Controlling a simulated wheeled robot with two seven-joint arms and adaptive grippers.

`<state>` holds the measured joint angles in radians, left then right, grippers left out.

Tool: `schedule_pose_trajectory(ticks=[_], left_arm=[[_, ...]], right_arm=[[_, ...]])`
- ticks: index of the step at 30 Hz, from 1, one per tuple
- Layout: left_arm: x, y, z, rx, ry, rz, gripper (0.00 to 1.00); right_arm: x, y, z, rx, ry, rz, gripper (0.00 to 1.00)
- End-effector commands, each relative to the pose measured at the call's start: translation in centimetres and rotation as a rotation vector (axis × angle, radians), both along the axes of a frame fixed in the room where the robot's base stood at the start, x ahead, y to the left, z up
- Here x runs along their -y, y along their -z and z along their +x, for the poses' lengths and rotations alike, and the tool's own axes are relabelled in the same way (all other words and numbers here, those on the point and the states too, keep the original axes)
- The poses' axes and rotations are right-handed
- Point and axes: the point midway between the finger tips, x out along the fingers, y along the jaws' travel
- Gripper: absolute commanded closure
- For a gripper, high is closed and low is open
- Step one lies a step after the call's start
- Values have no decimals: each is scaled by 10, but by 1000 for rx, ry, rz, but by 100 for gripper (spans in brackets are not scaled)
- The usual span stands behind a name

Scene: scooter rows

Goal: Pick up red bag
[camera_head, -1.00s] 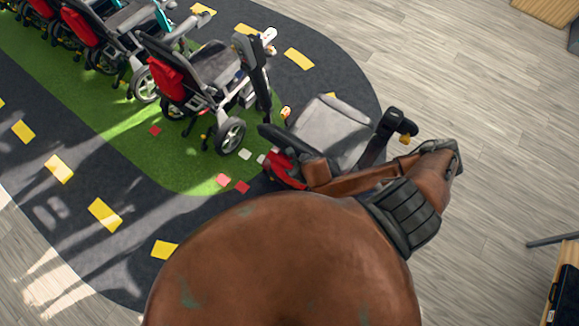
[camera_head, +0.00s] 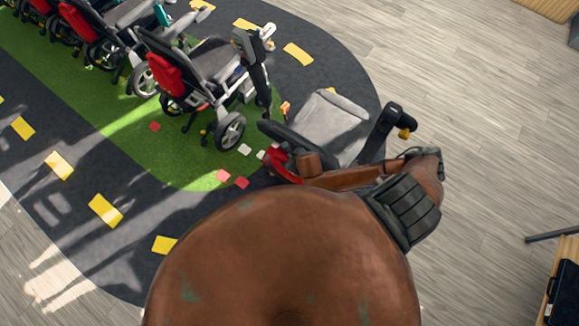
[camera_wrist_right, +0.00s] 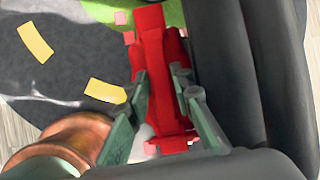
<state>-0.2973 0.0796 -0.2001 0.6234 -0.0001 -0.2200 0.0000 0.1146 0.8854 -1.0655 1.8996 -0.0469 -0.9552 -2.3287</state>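The red bag (camera_head: 277,160) hangs at the back of the nearest scooter, which has a grey seat (camera_head: 335,118). In the head view my right arm covers much of the bag. In the right wrist view the red bag (camera_wrist_right: 160,85) stands between the two grey-green fingers of my right gripper (camera_wrist_right: 160,78). The fingers are apart, one along each side of the bag, and I see no clear grip on it. In the head view the right gripper is mostly hidden behind my brown wrist. My left gripper is not in view.
A second scooter with a red bag (camera_head: 165,75) stands to the left, with more scooters behind it. The scooter's dark backrest (camera_wrist_right: 220,70) is close to the right finger. Yellow marks (camera_head: 105,210) lie on the dark mat. Wooden floor (camera_head: 480,120) is free at right.

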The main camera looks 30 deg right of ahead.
Motion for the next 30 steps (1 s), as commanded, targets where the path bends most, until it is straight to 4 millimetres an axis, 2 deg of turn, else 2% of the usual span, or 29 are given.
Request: schedule_pose_trajectory(ticks=[22, 30], left_arm=[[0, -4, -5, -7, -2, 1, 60], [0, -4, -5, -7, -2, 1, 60]], right_arm=[[0, 5, 0, 1, -1, 0, 79], [0, 5, 0, 0, 0, 0, 97]])
